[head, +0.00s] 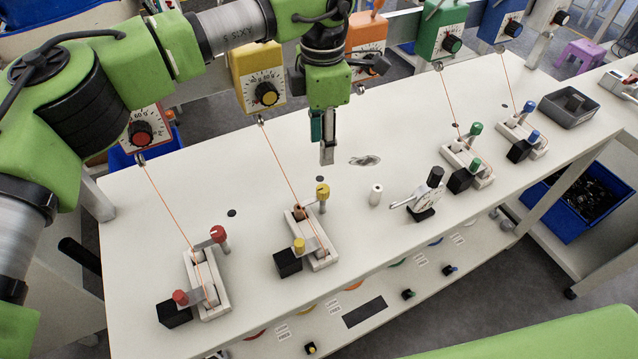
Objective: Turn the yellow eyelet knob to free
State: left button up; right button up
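The yellow station's fixture (319,256) is a pale block on the white table. It has one yellow knob (323,190) on a grey lever at its back end and another yellow knob (299,244) at its front end by a black block. I cannot tell for sure which is the eyelet knob. An orange cord runs from the fixture up to the yellow dial box (252,85). My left gripper (327,155) points down above the table, just behind the back yellow knob and apart from it. Its fingers overlap from this angle. My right gripper is not in view.
A red-knobbed fixture (212,295) stands to the left. A white post (376,194) and a black-handled toggle clamp (420,208) stand to the right, with green (480,178) and blue (533,148) fixtures beyond. A grey tray (568,107) sits at the far right.

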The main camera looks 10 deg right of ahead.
aim_at(323, 188)
pick_arm(q)
jog(key=f+p, duration=0.1)
jog(key=f, duration=0.3)
jog(key=f+p, duration=0.2)
jog(key=f, duration=0.1)
jog(key=f+p, duration=0.1)
jog(key=f, duration=0.3)
jog(key=shift+s+f, duration=0.25)
jog(key=shift+f, duration=0.05)
jog(key=shift+d+f, duration=0.1)
jog(key=shift+f, duration=0.4)
grip_shut()
